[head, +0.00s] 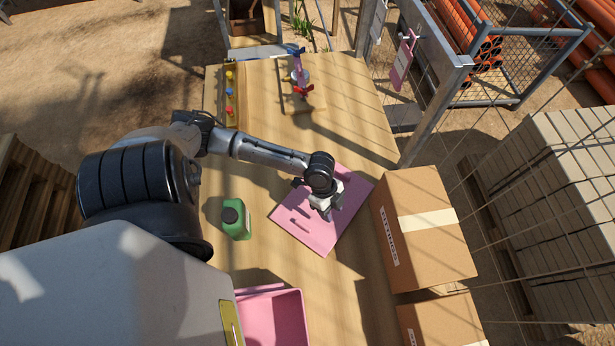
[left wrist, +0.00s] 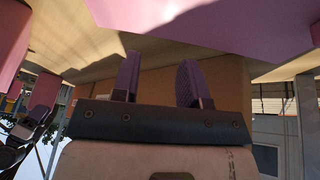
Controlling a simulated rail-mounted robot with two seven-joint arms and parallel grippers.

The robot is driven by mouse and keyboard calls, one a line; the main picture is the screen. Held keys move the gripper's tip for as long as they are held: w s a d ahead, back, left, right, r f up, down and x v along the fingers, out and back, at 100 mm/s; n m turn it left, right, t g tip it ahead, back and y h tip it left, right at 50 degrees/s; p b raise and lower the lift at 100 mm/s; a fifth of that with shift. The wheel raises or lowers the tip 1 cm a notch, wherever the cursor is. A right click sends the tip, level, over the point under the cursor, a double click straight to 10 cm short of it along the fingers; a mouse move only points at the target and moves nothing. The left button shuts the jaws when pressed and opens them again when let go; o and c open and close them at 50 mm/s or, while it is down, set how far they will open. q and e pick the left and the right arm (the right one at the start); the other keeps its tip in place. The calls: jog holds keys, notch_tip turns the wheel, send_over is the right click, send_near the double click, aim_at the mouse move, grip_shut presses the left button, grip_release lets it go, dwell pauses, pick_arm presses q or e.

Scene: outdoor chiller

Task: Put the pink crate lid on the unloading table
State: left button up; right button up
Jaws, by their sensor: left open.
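The pink crate lid (head: 322,238) lies flat on the wooden table (head: 350,135), left of the cardboard boxes. My left gripper (head: 329,212) is over the right part of the lid, its jaws apart with nothing visible between them. In the left wrist view the two purple-grey fingers (left wrist: 160,78) stand apart, and the pink lid (left wrist: 205,22) fills the upper edge. The exact gap between fingers and lid is hard to tell.
A green canister (head: 236,218) stands left of the lid. A pink crate (head: 272,320) is at the near edge. Cardboard boxes (head: 425,235) line the right side.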

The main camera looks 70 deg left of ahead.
pick_arm(q)
jog(key=shift+n, duration=0.3)
jog(key=s+d, duration=0.1)
jog(key=d, duration=0.2)
jog(key=s+d, duration=0.1)
jog(key=d, duration=0.1)
jog(key=shift+s+d+r, duration=0.1)
jog(key=shift+s+d, duration=0.2)
jog(key=shift+s, duration=0.05)
jog(key=s+d+r+n+t+y, duration=0.2)
jog(key=s+r+n+y, duration=0.2)
jog(key=s+r+n, duration=0.2)
jog(key=shift+s+d+r+n, duration=0.2)
jog(key=shift+s+r+n, duration=0.15)
jog(key=shift+s+n, duration=0.9)
jog(key=shift+w+n, duration=0.25)
jog(key=shift+w, duration=0.05)
